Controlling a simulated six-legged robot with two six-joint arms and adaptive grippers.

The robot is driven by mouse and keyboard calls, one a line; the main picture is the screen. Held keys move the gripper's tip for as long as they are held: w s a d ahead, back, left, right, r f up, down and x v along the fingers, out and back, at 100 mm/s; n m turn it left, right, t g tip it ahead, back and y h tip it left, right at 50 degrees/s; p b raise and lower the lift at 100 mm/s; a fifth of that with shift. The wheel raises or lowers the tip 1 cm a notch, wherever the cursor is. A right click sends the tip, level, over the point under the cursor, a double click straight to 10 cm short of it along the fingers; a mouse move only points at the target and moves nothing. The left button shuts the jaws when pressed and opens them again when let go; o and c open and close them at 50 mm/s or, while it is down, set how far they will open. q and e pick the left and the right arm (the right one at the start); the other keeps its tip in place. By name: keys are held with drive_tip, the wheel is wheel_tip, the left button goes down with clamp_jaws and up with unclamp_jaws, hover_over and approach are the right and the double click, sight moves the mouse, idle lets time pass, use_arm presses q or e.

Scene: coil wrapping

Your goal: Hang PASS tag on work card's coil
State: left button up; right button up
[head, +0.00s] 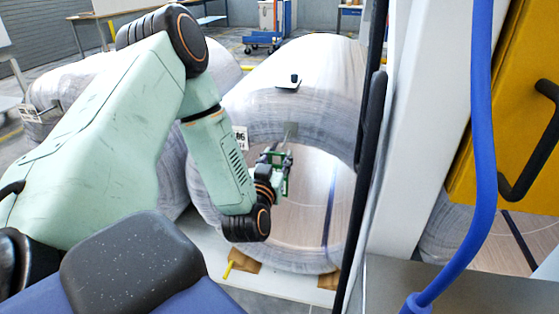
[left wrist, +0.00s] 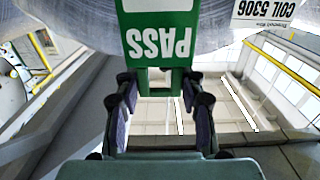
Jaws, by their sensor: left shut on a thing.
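The green PASS tag (left wrist: 158,45) is held upright between the fingers of my left gripper (left wrist: 158,82); its lettering reads upside down in the left wrist view. In the head view the tag (head: 286,180) is a small green shape at my left gripper (head: 272,160), in front of the middle coil's open end. This wrapped coil (head: 310,75) has a white label (head: 241,138) on its face, only partly readable. In the left wrist view a label (left wrist: 265,10) reads COIL 5306.
Another wrapped coil (head: 75,85) lies at the left, partly behind my arm. A white post (head: 415,130), a blue hose (head: 483,150) and a yellow panel (head: 510,100) with a black handle fill the right side. A blue cart (head: 262,40) stands far back.

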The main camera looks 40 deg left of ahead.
sight(285, 143)
use_arm(q)
drive_tip(key=shift+d+r, duration=0.15)
drive_tip(key=shift+w+a+f+b, duration=0.25)
drive_tip(key=shift+w+a+b, duration=0.1)
drive_tip(key=shift+w+a, duration=0.35)
drive_tip(key=shift+w+r, duration=0.1)
drive_tip(key=shift+w, duration=0.25)
drive_tip(key=b+x, duration=0.1)
drive_tip(key=x, duration=0.1)
drive_tip(key=shift+w+a+b, duration=0.15)
drive_tip(key=shift+w+b, duration=0.15)
drive_tip(key=shift+b, duration=0.05)
drive_tip(key=shift+f+b+x, duration=0.15)
drive_tip(key=shift+b+x, duration=0.25)
drive_tip(key=shift+x, duration=0.35)
drive_tip(key=shift+f+b+x, duration=0.1)
drive_tip(key=shift+b+x, duration=0.3)
drive_tip(key=shift+x, duration=0.3)
drive_tip(key=shift+w+a+f, duration=0.35)
drive_tip(key=shift+w+f, duration=0.1)
drive_tip(key=shift+w, duration=0.05)
